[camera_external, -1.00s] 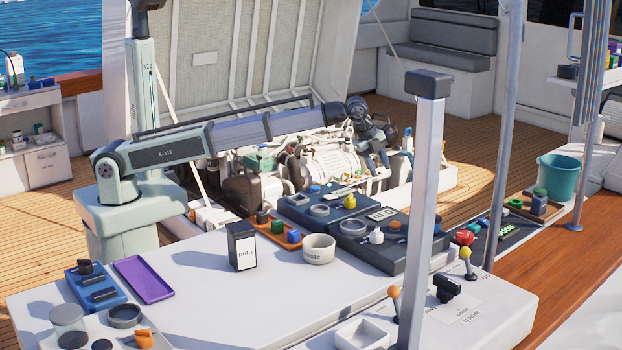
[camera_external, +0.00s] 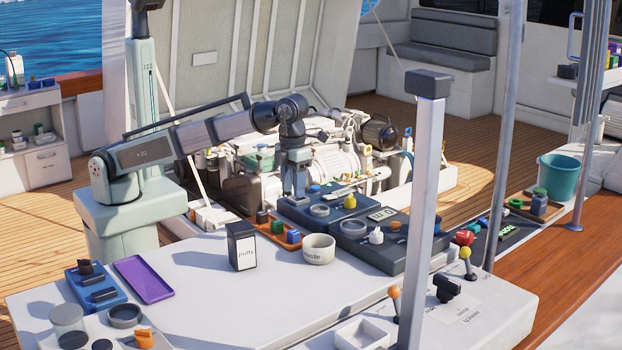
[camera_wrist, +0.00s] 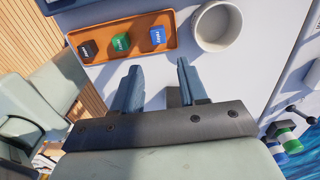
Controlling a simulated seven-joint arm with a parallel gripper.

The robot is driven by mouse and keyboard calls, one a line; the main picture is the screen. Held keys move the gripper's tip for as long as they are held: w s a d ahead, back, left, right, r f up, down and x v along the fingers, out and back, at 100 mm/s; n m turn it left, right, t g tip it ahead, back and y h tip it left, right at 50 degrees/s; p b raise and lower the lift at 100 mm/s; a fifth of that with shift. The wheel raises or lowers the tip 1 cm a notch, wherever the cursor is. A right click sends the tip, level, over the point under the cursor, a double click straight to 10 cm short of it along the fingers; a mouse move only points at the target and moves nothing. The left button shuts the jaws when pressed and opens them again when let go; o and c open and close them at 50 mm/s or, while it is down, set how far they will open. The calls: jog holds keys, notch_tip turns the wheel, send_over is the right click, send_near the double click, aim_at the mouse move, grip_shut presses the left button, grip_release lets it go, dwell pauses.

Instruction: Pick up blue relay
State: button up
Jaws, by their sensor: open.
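The blue relay (camera_external: 293,236) is a small block at the right end of an orange tray, beside a green block and a black block. It also shows in the wrist view (camera_wrist: 158,36) with white lettering on top. My gripper (camera_external: 294,192) points down above and behind the tray in the external view. Its open, empty fingers (camera_wrist: 158,70) show in the wrist view, with the blue relay beyond the fingertips and apart from them.
The orange tray (camera_wrist: 105,28) also holds the green block (camera_wrist: 121,42) and black block (camera_wrist: 88,48). A white cup (camera_external: 318,249) stands close to its right. A dark putty box (camera_external: 241,247) stands in front. Dark cases (camera_external: 395,255) lie to the right.

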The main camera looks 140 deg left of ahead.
send_over(294, 231)
jog(key=f, duration=0.8)
jog(key=shift+w+d+f, duration=0.1)
jog(key=shift+d+f, duration=0.1)
jog(key=shift+d, duration=0.05)
jog(key=shift+a+f, duration=0.2)
jog(key=shift+f, duration=2.5)
jog(key=shift+c, duration=0.3)
jog(key=c, duration=0.7)
jog(key=shift+r, duration=0.1)
